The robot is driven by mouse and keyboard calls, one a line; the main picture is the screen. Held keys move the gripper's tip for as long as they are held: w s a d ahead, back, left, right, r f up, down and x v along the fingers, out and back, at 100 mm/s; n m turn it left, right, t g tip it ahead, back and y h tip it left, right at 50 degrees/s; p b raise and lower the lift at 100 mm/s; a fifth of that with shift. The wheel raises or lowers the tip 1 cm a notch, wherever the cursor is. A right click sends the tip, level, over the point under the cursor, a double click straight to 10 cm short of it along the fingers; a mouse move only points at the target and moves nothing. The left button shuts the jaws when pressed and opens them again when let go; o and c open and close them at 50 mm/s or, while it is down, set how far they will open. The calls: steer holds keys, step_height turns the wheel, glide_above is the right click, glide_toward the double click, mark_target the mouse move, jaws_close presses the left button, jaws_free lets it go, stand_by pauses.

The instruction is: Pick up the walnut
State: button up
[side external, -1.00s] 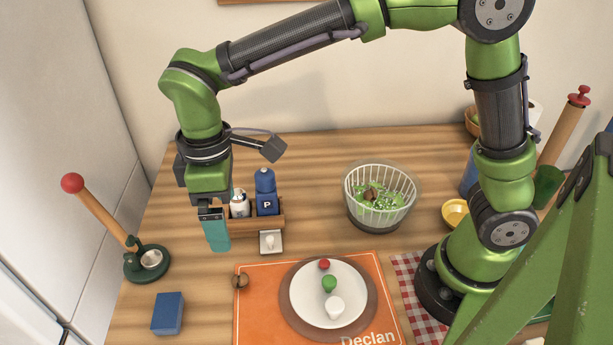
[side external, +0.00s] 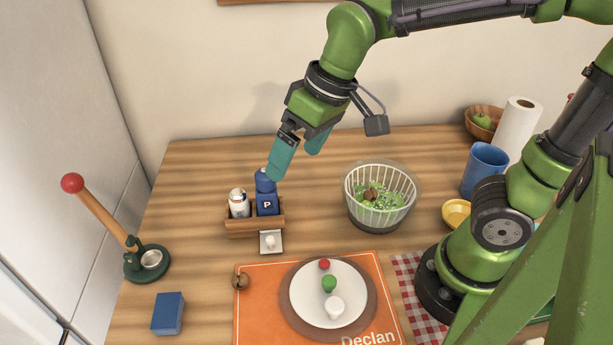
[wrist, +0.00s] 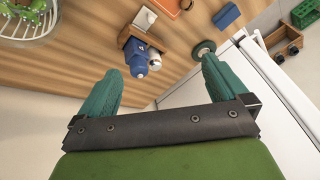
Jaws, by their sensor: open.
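A small round brown thing that looks like the walnut (side external: 240,281) sits at the left edge of the orange mat (side external: 262,310). A second brown lump (side external: 371,195) lies among green leaves in the white basket (side external: 402,190); I cannot tell if it is also a nut. My gripper (side external: 294,160) is open and empty, high above the back of the counter, tilted, just above the blue bottle. It is well behind and above the mat. In the wrist view both teal fingers of my gripper (wrist: 161,68) are spread with nothing between them.
A wooden caddy (side external: 242,227) holds the blue bottle (side external: 266,195) and a white shaker (side external: 238,204). A plate (side external: 308,303) with small items is on the mat. A red-knobbed lever tool (side external: 148,262) and blue block (side external: 168,313) stand left. Counter between caddy and basket is clear.

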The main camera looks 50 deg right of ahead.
steer(key=s+d+m+t, duration=0.1)
steer(key=d, duration=0.1)
steer(key=s+d+m+t, duration=0.1)
steer(key=s+d+m, duration=0.1)
steer(key=d, duration=0.1)
steer(key=s+d+m+t, duration=0.1)
steer(key=s+d+m, duration=0.1)
steer(key=d, duration=0.1)
steer(key=shift+s+d+r+t, duration=0.2)
steer(key=shift+s+d+t, duration=0.05)
steer(key=shift+t, duration=0.05)
steer(key=shift+c, duration=0.8)
steer(key=shift+d+r, duration=0.15)
steer(key=shift+d, duration=0.05)
steer(key=shift+c, duration=1.2)
steer(key=c, duration=0.4)
steer(key=shift+a, duration=0.1)
